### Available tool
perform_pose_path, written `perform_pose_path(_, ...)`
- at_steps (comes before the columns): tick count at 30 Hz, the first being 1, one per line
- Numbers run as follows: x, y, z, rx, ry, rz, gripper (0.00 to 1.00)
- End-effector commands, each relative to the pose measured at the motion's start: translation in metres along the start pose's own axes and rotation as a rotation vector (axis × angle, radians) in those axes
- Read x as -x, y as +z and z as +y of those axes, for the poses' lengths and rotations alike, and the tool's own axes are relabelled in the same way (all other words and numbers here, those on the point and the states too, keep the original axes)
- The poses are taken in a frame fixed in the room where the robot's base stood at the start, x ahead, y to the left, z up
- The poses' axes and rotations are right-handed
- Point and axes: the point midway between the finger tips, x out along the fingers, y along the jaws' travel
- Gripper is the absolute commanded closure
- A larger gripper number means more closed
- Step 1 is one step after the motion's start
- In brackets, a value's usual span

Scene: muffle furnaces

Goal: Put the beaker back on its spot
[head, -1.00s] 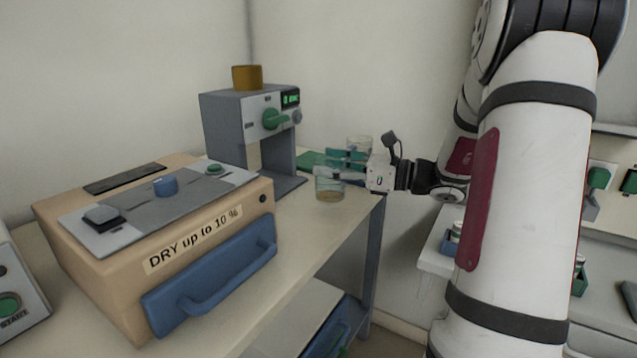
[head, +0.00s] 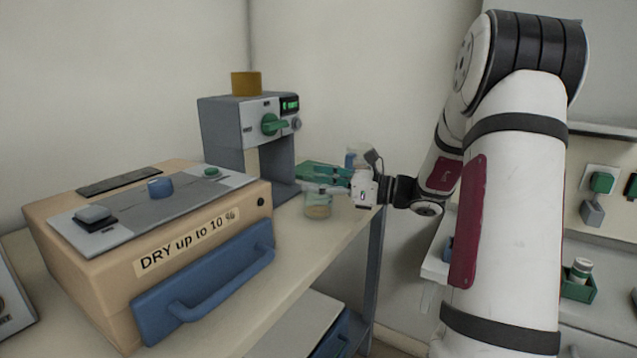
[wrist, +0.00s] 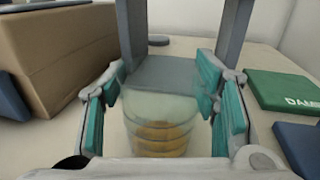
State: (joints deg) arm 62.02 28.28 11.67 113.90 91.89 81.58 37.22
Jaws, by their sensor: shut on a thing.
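A clear glass beaker (head: 317,209) with a tan-orange layer inside is at the right end of the bench, in front of the grey machine. My gripper (head: 326,186) reaches in from the right and is shut on the beaker near its rim. In the wrist view the beaker (wrist: 160,125) stands upright between my gripper's two teal-padded fingers (wrist: 160,100). I cannot tell whether its base touches the bench top. No marked spot for it can be made out.
The grey machine (head: 225,122) with a green knob stands behind the beaker. A tan oven (head: 110,265) labelled "DRY up to 10 %" fills the left of the bench. A green pad (wrist: 282,92) and a dark blue pad (wrist: 303,145) lie right of the beaker in the wrist view.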

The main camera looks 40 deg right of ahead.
Motion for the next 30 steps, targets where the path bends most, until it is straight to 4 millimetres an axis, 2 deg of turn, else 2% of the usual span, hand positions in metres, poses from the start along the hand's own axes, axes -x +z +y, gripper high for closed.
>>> perform_pose_path(2, 0.000, -0.003, 0.000, -0.002, 0.000, 0.000, 0.97)
perform_pose_path(3, 0.000, -0.003, 0.000, -0.002, 0.000, 0.000, 0.40)
perform_pose_path(5, 0.000, -0.003, 0.000, -0.001, 0.000, 0.000, 0.27)
perform_pose_path(18, 0.003, 0.001, 0.000, 0.000, -0.001, 0.001, 0.25)
perform_pose_path(23, 0.027, 0.002, -0.001, -0.003, -0.004, 0.001, 0.25)
perform_pose_path(30, 0.077, 0.002, -0.001, -0.002, -0.004, 0.000, 0.25)
